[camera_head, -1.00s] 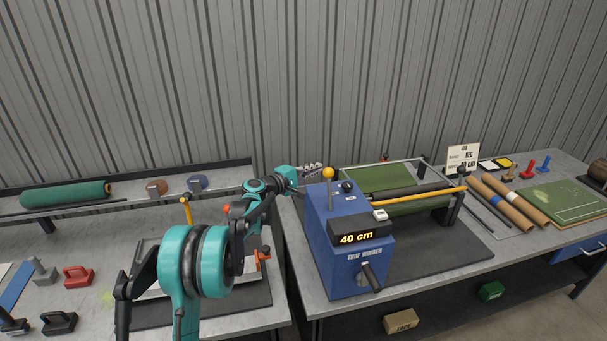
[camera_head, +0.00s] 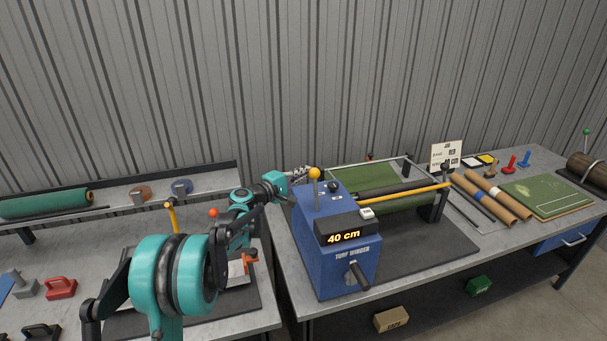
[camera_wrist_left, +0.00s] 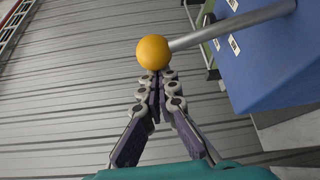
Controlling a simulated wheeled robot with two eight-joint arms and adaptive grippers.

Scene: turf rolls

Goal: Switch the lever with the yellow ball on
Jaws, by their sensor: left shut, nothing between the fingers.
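The lever's yellow ball (camera_head: 314,173) tops a thin metal rod (camera_head: 316,195) that stands roughly upright on the blue turf winder (camera_head: 345,270). The winder's display reads 40 cm. My left gripper (camera_head: 299,172) is at the ball's left in the head view, its fingers partly behind the ball. In the left wrist view the ball (camera_wrist_left: 153,52) sits right at the tips of my closed, empty left gripper (camera_wrist_left: 157,80); I cannot tell if they touch. The rod runs from the ball to the blue housing (camera_wrist_left: 270,60). My right gripper is not in view.
A black knob (camera_head: 333,187) stands close beside the lever, and a crank handle (camera_head: 359,274) is on the winder's front. A yellow bar (camera_head: 405,194) spans the winder's green turf. Cardboard tubes (camera_head: 490,197) lie to the right. Corrugated wall (camera_head: 300,80) stands behind.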

